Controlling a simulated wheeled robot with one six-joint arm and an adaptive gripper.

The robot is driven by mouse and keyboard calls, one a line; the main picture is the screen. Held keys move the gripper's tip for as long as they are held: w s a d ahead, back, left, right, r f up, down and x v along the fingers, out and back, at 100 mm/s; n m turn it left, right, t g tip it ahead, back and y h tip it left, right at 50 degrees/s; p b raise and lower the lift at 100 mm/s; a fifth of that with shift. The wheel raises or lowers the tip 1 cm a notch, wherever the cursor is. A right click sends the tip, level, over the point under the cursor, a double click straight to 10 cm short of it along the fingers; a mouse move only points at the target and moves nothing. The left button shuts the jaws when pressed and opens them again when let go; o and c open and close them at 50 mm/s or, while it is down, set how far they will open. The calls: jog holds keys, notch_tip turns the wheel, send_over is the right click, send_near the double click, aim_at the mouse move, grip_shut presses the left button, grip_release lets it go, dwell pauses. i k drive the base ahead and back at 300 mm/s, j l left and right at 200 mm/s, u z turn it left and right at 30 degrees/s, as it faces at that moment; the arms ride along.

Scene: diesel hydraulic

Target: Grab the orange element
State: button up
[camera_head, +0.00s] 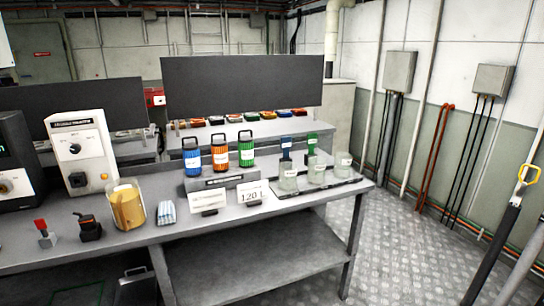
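An orange ribbed canister (219,153) with a black carrying handle and a white label stands upright on a grey stand (228,180) on the workbench. A blue canister (192,158) stands to its left and a green canister (246,150) to its right, close beside it. The orange canister's front is in plain view.
White cards (251,197) stand before the canisters, and clear jars (288,179) stand to their right. A beaker of amber liquid (127,206) and a white instrument (82,150) are left. Checkered floor (410,240) is open right of the bench.

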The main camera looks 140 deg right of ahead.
aim_at(219, 148)
jog(key=z, duration=4.5)
jog(key=i+l+u, duration=0.15)
jog(key=u, duration=0.2)
jog(key=i+l+u, duration=0.35)
jog(key=l+u, duration=0.15)
jog(key=u, duration=0.2)
jog(key=i, duration=0.05)
